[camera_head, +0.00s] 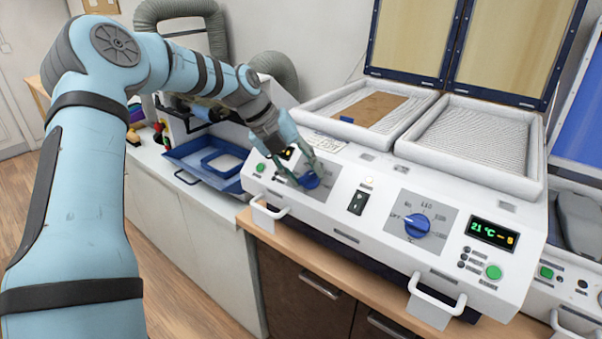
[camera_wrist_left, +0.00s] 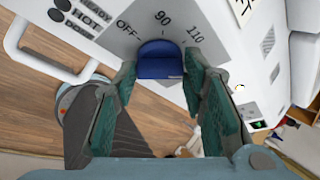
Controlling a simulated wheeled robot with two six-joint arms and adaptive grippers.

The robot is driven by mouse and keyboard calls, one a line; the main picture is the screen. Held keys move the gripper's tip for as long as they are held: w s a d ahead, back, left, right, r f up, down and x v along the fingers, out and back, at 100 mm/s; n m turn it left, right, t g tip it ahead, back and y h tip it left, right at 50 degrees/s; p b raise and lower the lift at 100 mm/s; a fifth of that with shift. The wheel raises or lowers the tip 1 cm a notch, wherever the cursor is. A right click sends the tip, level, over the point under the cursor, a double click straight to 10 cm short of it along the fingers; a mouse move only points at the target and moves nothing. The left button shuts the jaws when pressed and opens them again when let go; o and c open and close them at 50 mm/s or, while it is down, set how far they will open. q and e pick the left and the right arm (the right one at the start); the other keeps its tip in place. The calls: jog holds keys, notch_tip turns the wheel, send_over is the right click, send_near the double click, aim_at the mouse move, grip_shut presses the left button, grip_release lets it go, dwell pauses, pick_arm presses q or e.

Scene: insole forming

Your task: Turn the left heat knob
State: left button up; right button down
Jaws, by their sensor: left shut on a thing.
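The left heat knob is a blue dial (camera_head: 311,180) on the grey plate of the white machine's sloped front. In the left wrist view the knob (camera_wrist_left: 161,62) sits between my two green fingertips, with the marks OFF, 90 and 110 around it. Its pointer setting cannot be made out. My left gripper (camera_head: 303,172) is shut on the knob and partly hides it and the left display in the head view. In the left wrist view my left gripper (camera_wrist_left: 162,82) has a finger at each side of the knob. My right gripper is not in view.
A second blue knob (camera_head: 417,226) sits to the right, beside a display reading 21 °C (camera_head: 492,234). A black switch (camera_head: 358,202) lies between the knobs. White handles (camera_head: 436,301) stick out along the front edge. A blue tray (camera_head: 202,160) lies left of the machine.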

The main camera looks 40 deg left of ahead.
pick_arm(q)
jog(key=shift+d+f+m, duration=0.1)
jog(key=shift+m, duration=0.4)
jog(key=o, duration=1.2)
jog(key=shift+c, duration=0.2)
jog(key=v, duration=1.2)
jog(key=shift+w+d, duration=0.1)
jog(key=shift+w, duration=0.15)
